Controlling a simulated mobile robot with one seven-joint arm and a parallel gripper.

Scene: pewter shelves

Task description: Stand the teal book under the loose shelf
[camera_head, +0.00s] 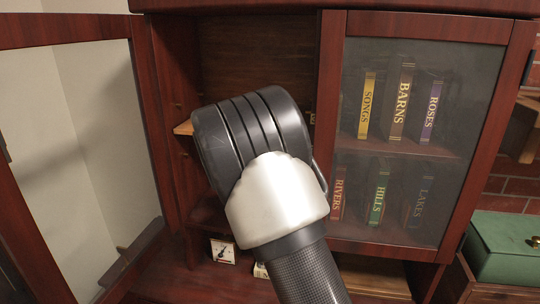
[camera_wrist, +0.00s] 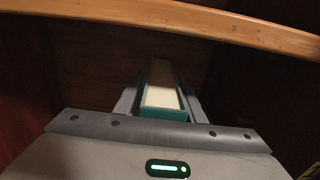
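The teal book (camera_wrist: 165,113) shows in the wrist view with its cream page block (camera_wrist: 161,97) facing the camera. It sits between the two fingers of my gripper (camera_wrist: 160,92), which look closed against both its sides. The loose shelf is the light wood board whose front edge (camera_wrist: 215,21) crosses the top of the wrist view, with the book seen below it. In the head view only the left end of the loose shelf (camera_head: 184,128) shows, tilted in the open cabinet bay. My arm hides the book and gripper there. I cannot tell whether the book touches the shelf.
The left glass door (camera_head: 98,140) stands open. The right glass door (camera_head: 412,140) is shut in front of two rows of titled books. A small white dial (camera_head: 222,251) sits low in the bay. A green box (camera_head: 505,248) stands at the lower right. Dark side walls flank the bay.

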